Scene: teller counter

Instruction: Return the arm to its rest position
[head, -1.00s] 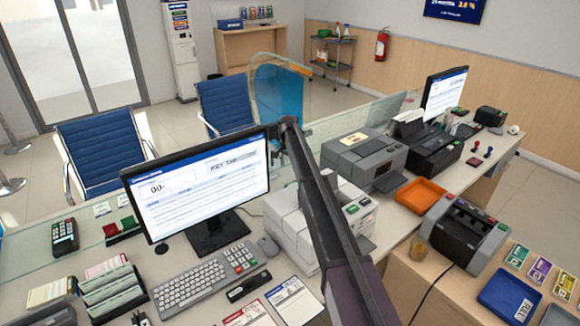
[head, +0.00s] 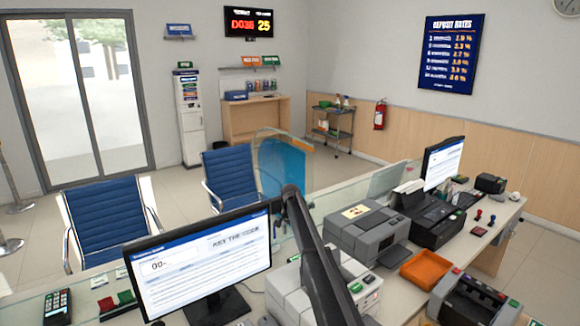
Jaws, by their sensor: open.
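My own dark arm rises from the bottom of the head view, its upper end in front of the counter between the monitor (head: 200,262) and the grey printer (head: 366,232). My gripper cannot be made out in this view, so its fingers and anything in them are hidden.
The teller counter holds a white machine (head: 352,284), an orange tray (head: 425,268), a black printer (head: 432,222) and a second monitor (head: 443,164). A counting machine (head: 474,302) stands at lower right. Glass (head: 330,204) and blue chairs (head: 110,222) lie beyond.

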